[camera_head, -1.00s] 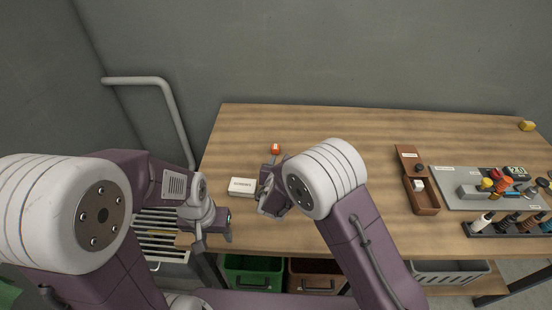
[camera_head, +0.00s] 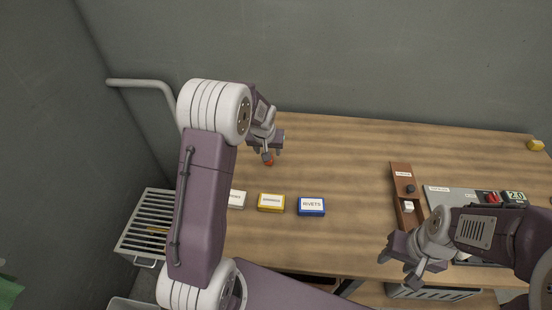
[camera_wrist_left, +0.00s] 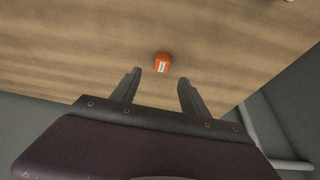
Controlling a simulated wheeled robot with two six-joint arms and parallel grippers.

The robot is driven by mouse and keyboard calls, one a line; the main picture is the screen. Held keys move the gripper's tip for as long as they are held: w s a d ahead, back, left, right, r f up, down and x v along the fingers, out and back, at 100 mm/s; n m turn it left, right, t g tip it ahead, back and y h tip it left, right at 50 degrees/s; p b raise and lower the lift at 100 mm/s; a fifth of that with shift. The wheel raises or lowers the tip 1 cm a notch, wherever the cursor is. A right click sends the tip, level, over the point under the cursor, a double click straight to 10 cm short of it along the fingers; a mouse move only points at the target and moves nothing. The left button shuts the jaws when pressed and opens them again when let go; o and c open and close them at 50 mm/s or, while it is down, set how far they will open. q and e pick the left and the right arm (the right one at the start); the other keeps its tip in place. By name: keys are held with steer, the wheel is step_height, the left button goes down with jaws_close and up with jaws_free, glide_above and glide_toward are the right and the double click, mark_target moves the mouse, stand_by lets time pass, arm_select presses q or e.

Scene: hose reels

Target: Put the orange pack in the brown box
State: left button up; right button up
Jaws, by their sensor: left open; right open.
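The small orange pack (camera_head: 268,161) lies on the wooden table toward the back left. It also shows in the left wrist view (camera_wrist_left: 162,63), with a white label. My left gripper (camera_head: 266,148) is open and empty just above it. In the left wrist view the pack is just beyond the gap between the open fingertips (camera_wrist_left: 160,76). My right gripper (camera_head: 402,262) is open and empty near the table's front edge. A brown box (camera_head: 325,283) under the front of the table shows only as a sliver behind my left arm.
White, yellow (camera_head: 271,203) and blue (camera_head: 311,206) labelled boxes stand in a row near the front. A narrow brown wooden holder (camera_head: 400,177) and a grey board (camera_head: 436,199) are at the right. A metal rack (camera_head: 150,222) is left of the table. The table's middle is clear.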

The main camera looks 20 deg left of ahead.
arm_select(q)
steer(key=x, duration=0.4)
steer(key=p+x, duration=0.1)
steer(key=x, duration=0.3)
steer(key=shift+s+a+f, duration=0.15)
steer(key=shift+s, duration=0.05)
jaws_close()
